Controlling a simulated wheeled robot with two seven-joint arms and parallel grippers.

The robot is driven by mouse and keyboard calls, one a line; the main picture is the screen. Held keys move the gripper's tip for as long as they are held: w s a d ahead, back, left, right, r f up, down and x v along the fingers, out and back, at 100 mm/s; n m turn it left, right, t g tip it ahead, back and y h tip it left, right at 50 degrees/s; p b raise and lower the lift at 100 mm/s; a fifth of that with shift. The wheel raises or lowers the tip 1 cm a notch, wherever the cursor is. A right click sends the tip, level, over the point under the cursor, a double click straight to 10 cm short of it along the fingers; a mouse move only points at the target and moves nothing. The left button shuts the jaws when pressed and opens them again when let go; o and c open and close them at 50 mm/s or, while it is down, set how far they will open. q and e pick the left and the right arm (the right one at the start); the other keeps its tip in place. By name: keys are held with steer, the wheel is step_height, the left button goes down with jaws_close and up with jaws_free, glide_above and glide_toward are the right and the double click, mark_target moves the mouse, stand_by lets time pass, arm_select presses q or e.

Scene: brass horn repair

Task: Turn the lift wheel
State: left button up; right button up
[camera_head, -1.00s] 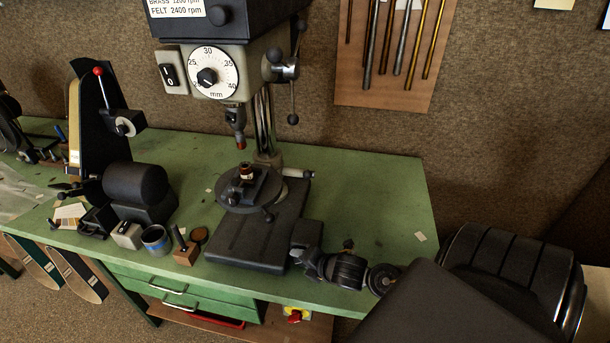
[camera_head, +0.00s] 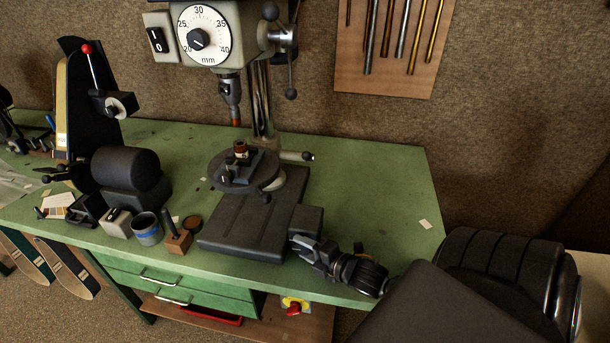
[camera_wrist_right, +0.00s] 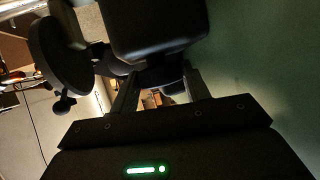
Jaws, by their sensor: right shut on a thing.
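The drill press stands on the green bench, with a round work table (camera_head: 222,182) and a dark base plate (camera_head: 245,228). A dark box (camera_head: 305,220) sits at the base's right side. My right gripper (camera_head: 304,244) reaches in from the lower right and is shut beside this box. The lift wheel is not clearly visible; the gripper and shadow hide the part I hold. In the right wrist view my fingers (camera_wrist_right: 160,95) point in under a dark block (camera_wrist_right: 155,25), and a dark disc with a knob (camera_wrist_right: 58,55) is at the left. My left gripper is out of view.
A belt sander (camera_head: 130,172) stands left. The bench's right end (camera_head: 390,205) is mostly clear.

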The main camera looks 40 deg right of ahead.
steer(key=o, duration=0.7)
steer(key=shift+s, duration=0.15)
steer(key=b+v, duration=0.2)
steer(key=v, duration=0.7)
steer(key=shift+s, duration=0.35)
steer(key=shift+s+d+r, duration=0.1)
steer(key=shift+s+r, duration=0.15)
steer(key=shift+s, duration=0.1)
